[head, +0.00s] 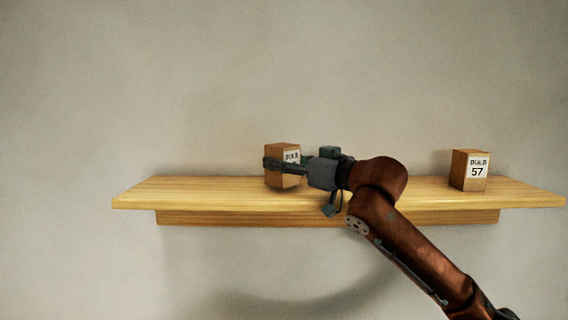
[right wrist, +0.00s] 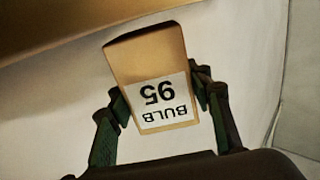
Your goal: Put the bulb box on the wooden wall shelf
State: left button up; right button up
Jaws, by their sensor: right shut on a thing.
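A brown bulb box (head: 273,164) with a white label is between the fingers of my right gripper (head: 272,165) in the head view. The gripper comes from the right and is shut on it, hiding part of its label. In the right wrist view the box (right wrist: 145,50) stands between both fingers (right wrist: 165,100), its label upside down. The wooden wall shelf (head: 220,197) is a pale plank on the wall. The held box appears over its left-middle part; I cannot tell whether it touches the plank. My left gripper is not in view.
A second bulb box (head: 459,168), labelled 57, stands upright on the right part of the shelf. The left end of the plank is bare. A plain grey wall (head: 280,70) is behind. My right arm crosses in front of the shelf's middle-right.

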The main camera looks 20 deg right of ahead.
jog(key=shift+d+f, duration=0.1)
jog(key=shift+f, duration=0.25)
jog(key=shift+s, duration=0.2)
jog(key=shift+f, duration=0.15)
jog(key=o, duration=0.7)
jog(key=shift+w+f, duration=0.1)
jog(key=shift+f, duration=0.05)
jog(key=o, duration=0.5)
jog(key=shift+c, duration=0.2)
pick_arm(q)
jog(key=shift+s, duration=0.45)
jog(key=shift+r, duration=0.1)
